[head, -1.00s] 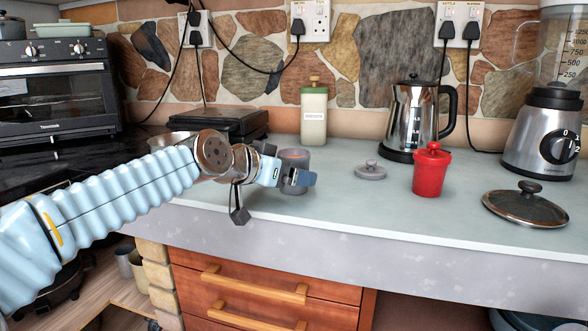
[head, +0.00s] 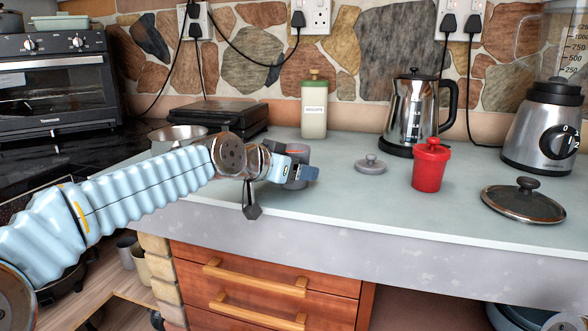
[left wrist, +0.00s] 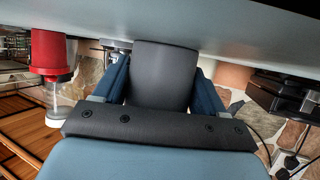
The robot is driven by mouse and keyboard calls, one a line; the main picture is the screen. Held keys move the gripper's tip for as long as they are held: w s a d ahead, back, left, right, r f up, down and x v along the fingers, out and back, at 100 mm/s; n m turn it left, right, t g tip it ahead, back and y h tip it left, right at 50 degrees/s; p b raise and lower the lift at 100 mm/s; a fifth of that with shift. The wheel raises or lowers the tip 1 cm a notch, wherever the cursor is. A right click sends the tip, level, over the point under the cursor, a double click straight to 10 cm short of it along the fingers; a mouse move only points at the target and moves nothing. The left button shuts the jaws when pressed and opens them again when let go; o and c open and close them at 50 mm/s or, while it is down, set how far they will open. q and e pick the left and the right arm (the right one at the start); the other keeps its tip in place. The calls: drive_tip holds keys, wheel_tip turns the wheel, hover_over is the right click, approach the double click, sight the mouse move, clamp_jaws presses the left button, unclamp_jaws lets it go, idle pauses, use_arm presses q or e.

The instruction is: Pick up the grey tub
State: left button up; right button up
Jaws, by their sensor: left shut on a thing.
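A grey lid with a knob (head: 370,164) lies to the right of the tub. My right gripper is not in view.
A red lidded pot (head: 430,168), a steel kettle (head: 409,110), a cream bottle (head: 314,108), a glass pan lid (head: 523,203) and a blender (head: 543,135) stand on the worktop (head: 400,215). A metal bowl (head: 177,137) is behind my arm.

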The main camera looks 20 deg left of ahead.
use_arm(q)
drive_tip(key=shift+r, duration=0.25)
drive_tip(key=shift+r, duration=1.2)
drive_tip(key=shift+s+d+r, duration=0.75)
drive_tip(key=shift+s+r, duration=0.9)
drive_tip(key=shift+s, duration=0.5)
drive_tip(key=shift+s+d+r, duration=0.75)
drive_tip(key=shift+s+r, duration=0.9)
drive_tip(key=shift+s, duration=0.5)
drive_tip(key=shift+s+d+r, duration=0.75)
drive_tip(key=shift+s+r, duration=0.9)
drive_tip(key=shift+s, duration=0.5)
